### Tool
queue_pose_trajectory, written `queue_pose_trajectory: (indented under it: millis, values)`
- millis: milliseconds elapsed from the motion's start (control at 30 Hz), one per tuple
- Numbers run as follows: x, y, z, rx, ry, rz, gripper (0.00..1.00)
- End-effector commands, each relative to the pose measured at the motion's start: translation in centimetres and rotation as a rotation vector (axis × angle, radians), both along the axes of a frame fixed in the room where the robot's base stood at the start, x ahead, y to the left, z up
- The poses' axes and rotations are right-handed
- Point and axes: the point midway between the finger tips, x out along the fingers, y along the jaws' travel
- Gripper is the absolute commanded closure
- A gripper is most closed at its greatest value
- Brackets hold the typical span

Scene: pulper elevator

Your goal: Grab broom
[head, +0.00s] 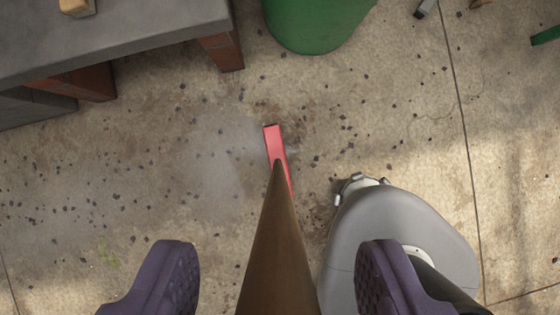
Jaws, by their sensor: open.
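The broom (278,235) stands roughly upright below the camera, its brown wooden handle widening toward the bottom edge of the head view. A red piece (274,142), likely the broom's head, shows on the floor past the handle's far end. My gripper (275,280) is open, with one purple finger to the left of the handle and the other to the right. Clear gaps show between the handle and both fingers in the picture. The near end of the handle is cut off by the frame, so its depth relative to the fingertips is hard to tell.
A grey-topped table or bench (120,30) with brick-coloured supports fills the upper left. A green rounded object (312,22) stands at the top middle. The concrete floor (385,110) is littered with dark specks and otherwise open. My grey base is at lower right.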

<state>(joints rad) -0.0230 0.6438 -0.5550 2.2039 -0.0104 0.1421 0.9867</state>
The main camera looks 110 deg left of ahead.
Motion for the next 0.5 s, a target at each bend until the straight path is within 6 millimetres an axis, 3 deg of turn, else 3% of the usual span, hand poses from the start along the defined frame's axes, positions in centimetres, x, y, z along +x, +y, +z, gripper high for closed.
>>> queue_pose_trajectory:
  millis: [133, 400, 500]
  values:
    - [0.04, 0.03, 0.16, 0.0, -0.001, 0.001, 0.43]
    - [0.04, 0.05, 0.17, 0.0, 0.0, 0.002, 1.0]
    - [0.05, 0.06, 0.17, 0.0, 0.0, 0.002, 1.0]
